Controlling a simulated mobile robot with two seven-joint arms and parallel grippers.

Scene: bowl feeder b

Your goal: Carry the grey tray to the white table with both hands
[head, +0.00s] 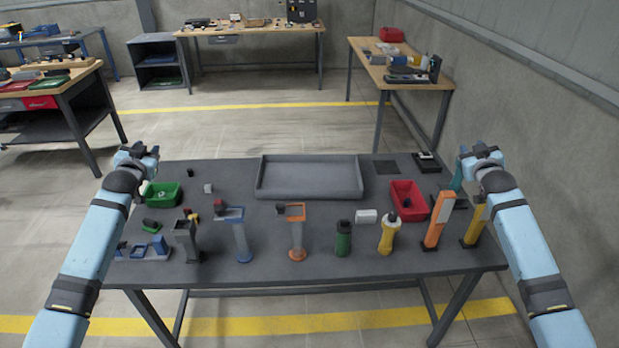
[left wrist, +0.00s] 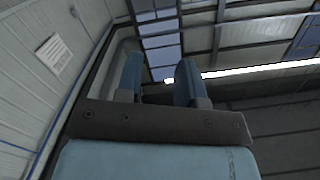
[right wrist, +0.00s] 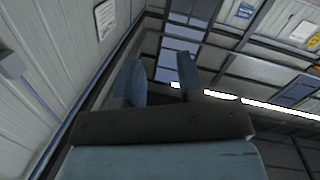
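The grey tray (head: 309,193) lies flat and empty at the far middle of the dark grey table (head: 300,263). No white table can be made out in the head view. My left gripper (head: 143,152) is raised near the table's left edge, well to the left of the tray. My right gripper (head: 478,150) is raised near the table's right edge, well to the right of the tray. In the left wrist view the left fingers (left wrist: 160,75) stand apart with nothing between them. In the right wrist view the right fingers (right wrist: 160,75) also stand apart and empty.
A green bin (head: 163,195) stands left of the tray and a red bin (head: 408,200) right of it. Several stands and bottles, including a yellow bottle (head: 389,235), line the near side. Wooden-topped benches (head: 250,30) (head: 400,68) stand behind, with open floor between.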

